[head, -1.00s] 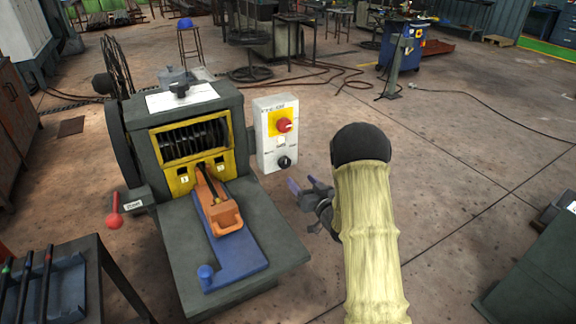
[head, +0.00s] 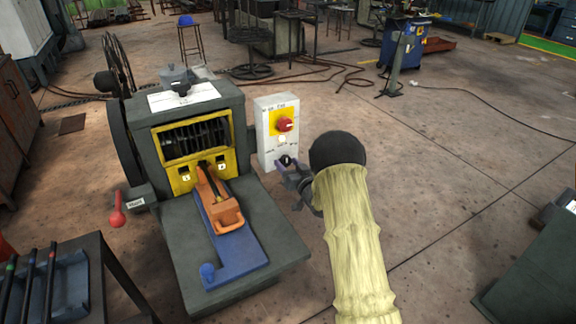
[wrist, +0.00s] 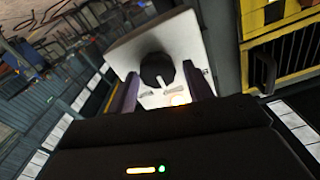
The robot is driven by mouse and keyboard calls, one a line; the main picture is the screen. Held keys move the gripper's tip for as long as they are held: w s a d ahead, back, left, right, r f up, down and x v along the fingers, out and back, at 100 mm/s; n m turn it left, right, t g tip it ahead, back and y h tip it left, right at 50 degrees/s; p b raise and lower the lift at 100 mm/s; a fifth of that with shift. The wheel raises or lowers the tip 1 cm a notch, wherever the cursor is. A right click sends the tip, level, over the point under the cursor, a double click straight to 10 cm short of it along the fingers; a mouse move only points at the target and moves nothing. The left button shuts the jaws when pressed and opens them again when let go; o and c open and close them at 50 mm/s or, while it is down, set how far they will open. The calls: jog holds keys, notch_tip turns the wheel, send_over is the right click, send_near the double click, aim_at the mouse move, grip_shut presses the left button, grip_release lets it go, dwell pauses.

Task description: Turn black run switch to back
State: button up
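The black run switch (head: 286,161) is a round knob low on the white control box (head: 264,140), under a red knob on a yellow plate. My gripper (head: 284,168) is just in front of the black switch in the head view. In the wrist view the black switch (wrist: 156,69) lies ahead, between my gripper's two purple fingers (wrist: 160,92). The fingers are apart, and I see a gap between them and the knob. I cannot tell whether either finger touches it.
The red knob (head: 285,124) sits above the switch. The grey machine (head: 240,250) with a yellow frame, an orange handle (head: 228,216) and a blue bar (head: 235,255) stands left of the box.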

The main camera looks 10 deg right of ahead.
jog(key=shift+d, duration=0.2)
jog(key=c, duration=0.7)
jog(key=shift+f, duration=0.1)
jog(key=shift+n+b, duration=0.3)
jog(key=shift+b, duration=0.15)
jog(key=shift+a+f+n+b, duration=0.1)
jog(key=shift+f+n+b, duration=0.05)
jog(key=shift+n+b, duration=0.75)
jog(key=n+b, duration=0.4)
jog(key=b, duration=0.1)
jog(key=n+b, duration=0.2)
jog(key=b, duration=0.1)
jog(key=shift+a+n, duration=0.1)
jog(key=shift+n, duration=0.2)
jog(key=shift+r+n+b, duration=0.2)
jog(key=shift+n+b, duration=0.25)
jog(key=shift+n, duration=0.05)
jog(key=shift+r, duration=0.1)
